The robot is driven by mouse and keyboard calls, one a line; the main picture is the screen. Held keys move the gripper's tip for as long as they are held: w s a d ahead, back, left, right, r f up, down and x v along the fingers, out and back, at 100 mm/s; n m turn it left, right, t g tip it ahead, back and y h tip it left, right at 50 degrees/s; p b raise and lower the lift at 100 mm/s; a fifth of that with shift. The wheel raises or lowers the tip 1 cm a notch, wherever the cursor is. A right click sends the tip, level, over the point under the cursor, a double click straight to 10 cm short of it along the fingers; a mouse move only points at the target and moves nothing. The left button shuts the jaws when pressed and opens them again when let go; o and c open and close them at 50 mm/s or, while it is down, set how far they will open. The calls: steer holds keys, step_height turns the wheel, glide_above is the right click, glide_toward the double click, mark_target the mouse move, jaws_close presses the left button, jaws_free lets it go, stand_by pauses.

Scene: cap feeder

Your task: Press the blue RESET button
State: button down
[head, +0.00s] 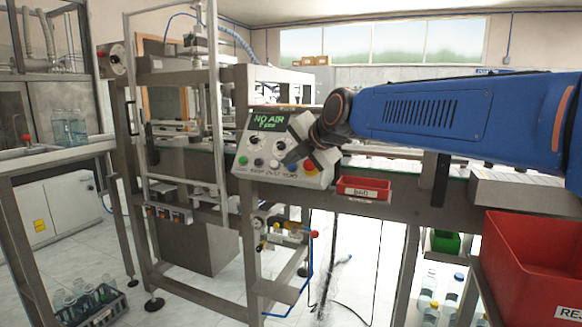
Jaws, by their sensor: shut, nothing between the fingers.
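The control panel (246,171) is a pale sloped box on the machine's front rail. Its small display (269,121) shows green text reading "NO AIR" above a smaller line. A green button (243,160), a black one (258,162), a white one (274,163) and a red button with a yellow surround (309,166) show on its face. My gripper (291,160) is shut and empty, right in front of the panel's right half. I cannot make out the blue RESET button clearly; the gripper covers that part. Whether the fingertips touch the panel cannot be told.
A red bin (363,194) marked "BAD" hangs on the rail right of the panel. A large red bin (530,262) stands at the lower right. A metal guard frame rises left of the panel. A valve assembly (283,236) with a blue hose sits below.

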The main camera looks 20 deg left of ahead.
steer(key=shift+w, duration=0.1)
steer(key=shift+w+f, duration=0.2)
steer(key=shift+w, duration=0.05)
stand_by(0.3)
steer(key=shift+w+f, duration=0.25)
steer(key=shift+w, duration=0.05)
stand_by(0.9)
steer(key=shift+s, duration=0.1)
steer(key=shift+s+r, duration=0.45)
steer(key=shift+s, duration=0.1)
stand_by(0.3)
steer(key=shift+s+a+r, duration=0.1)
steer(key=shift+s+r, duration=0.65)
steer(key=shift+s, duration=0.3)
steer(key=shift+s+a+r, duration=0.1)
steer(key=shift+s+r, duration=0.6)
steer(key=shift+s, duration=0.35)
steer(key=shift+d, duration=0.15)
